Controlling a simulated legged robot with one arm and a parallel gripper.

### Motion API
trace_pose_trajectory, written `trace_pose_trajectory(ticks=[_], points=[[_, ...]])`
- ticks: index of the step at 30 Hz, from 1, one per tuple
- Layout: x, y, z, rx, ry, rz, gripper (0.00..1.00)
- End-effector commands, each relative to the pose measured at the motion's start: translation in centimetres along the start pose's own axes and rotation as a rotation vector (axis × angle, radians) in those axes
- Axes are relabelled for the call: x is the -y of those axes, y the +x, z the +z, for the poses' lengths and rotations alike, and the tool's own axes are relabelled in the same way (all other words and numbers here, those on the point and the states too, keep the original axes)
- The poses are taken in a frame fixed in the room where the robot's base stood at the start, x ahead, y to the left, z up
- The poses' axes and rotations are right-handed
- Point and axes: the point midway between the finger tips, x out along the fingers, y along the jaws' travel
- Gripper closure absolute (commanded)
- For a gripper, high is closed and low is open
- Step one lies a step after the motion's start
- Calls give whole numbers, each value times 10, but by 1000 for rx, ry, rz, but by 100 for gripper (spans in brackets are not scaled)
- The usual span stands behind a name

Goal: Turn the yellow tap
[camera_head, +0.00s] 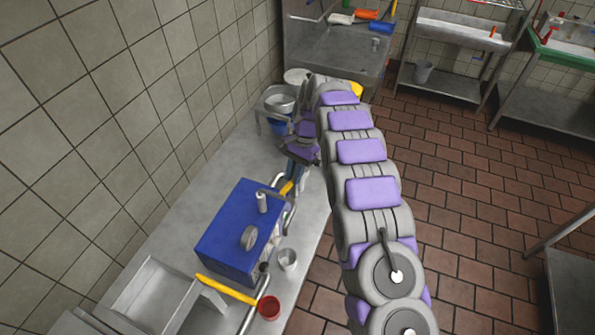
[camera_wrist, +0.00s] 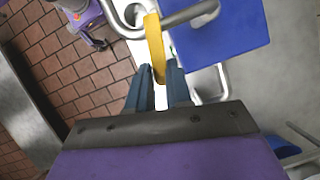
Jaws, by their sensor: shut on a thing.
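The yellow tap (camera_wrist: 154,42) is a flat yellow lever beside a curved metal pipe at the blue machine (camera_wrist: 225,28). In the head view, this yellow tap (camera_head: 287,189) is at the far end of the blue machine (camera_head: 236,225). My gripper (camera_wrist: 160,74) is shut on the tap's end, which lies between its dark blue fingers. In the head view, my gripper (camera_head: 290,178) reaches down over the counter at the tap. A second yellow lever (camera_head: 225,289) is at the machine's near end.
The machine stands on a metal counter (camera_head: 170,235) along the tiled wall. A small metal cup (camera_head: 287,259) and a red cup (camera_head: 269,308) are near its front. Metal pots (camera_head: 279,101) stand behind my gripper. The brick-coloured floor (camera_head: 460,200) to the right is open.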

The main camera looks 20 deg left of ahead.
Motion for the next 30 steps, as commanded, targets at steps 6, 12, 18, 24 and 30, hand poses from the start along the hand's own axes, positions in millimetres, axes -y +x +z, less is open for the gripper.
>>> trace_pose_trajectory(ticks=[6, 12, 18, 24, 30], points=[[9, -2, -1, -6, -119, 45, 100], [14, -1, -1, -9, -187, 71, 100], [16, -1, 0, -7, -213, 84, 100], [16, 0, 0, -7, -217, 86, 100], [16, 0, 0, -7, -217, 85, 80]])
